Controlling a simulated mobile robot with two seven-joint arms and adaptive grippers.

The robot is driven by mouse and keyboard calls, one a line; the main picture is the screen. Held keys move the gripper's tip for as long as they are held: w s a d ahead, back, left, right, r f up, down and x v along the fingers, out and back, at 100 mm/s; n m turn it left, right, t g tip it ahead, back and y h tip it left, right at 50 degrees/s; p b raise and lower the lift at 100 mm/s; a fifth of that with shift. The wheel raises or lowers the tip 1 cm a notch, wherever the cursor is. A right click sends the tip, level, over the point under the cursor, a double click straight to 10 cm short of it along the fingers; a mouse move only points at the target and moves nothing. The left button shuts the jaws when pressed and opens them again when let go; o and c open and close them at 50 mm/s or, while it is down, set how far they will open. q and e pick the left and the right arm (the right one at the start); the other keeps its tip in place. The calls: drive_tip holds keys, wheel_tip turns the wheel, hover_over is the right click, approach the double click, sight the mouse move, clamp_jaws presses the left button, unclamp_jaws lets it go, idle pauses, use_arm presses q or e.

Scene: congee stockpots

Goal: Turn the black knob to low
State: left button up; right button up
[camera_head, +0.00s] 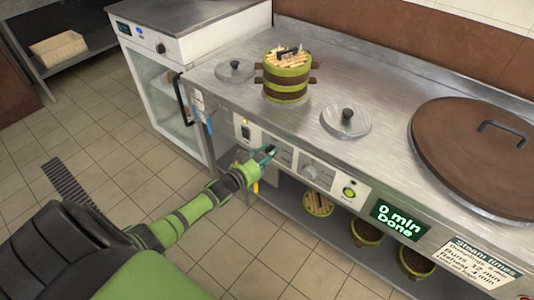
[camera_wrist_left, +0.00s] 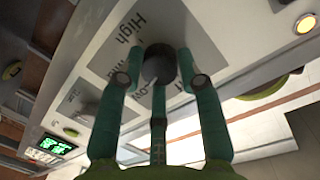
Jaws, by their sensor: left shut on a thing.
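The black knob (camera_wrist_left: 158,66) is in the upper middle of the left wrist view, on a control panel with grey labels. "High" reads clearly beside it; the other label words are partly hidden by the fingers. My left gripper (camera_wrist_left: 160,58) is shut on the knob, with green fingers on either side of it. In the head view my left gripper (camera_head: 268,154) reaches the counter's front panel and mostly covers the knob. I cannot tell exactly which setting the knob points to. My right gripper is not in view.
A grey dial (camera_head: 310,171) and a green-lit button (camera_head: 349,193) are right of the gripper on the front panel. A green display (camera_head: 399,217) reads "0 min Done". Steamer baskets (camera_head: 286,78), a small lid (camera_head: 346,122) and a large brown lid (camera_head: 480,150) are on the counter.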

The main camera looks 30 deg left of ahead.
use_arm(q)
drive_tip(key=shift+w+r+n+h, duration=0.1)
drive_tip(key=shift+r+n+h, duration=0.15)
drive_tip(key=shift+n, duration=0.95)
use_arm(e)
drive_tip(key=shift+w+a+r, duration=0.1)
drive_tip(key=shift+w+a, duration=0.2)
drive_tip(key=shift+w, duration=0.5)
use_arm(q)
drive_tip(key=o, duration=1.1)
drive_tip(key=shift+o, duration=0.2)
drive_tip(key=shift+f, duration=0.15)
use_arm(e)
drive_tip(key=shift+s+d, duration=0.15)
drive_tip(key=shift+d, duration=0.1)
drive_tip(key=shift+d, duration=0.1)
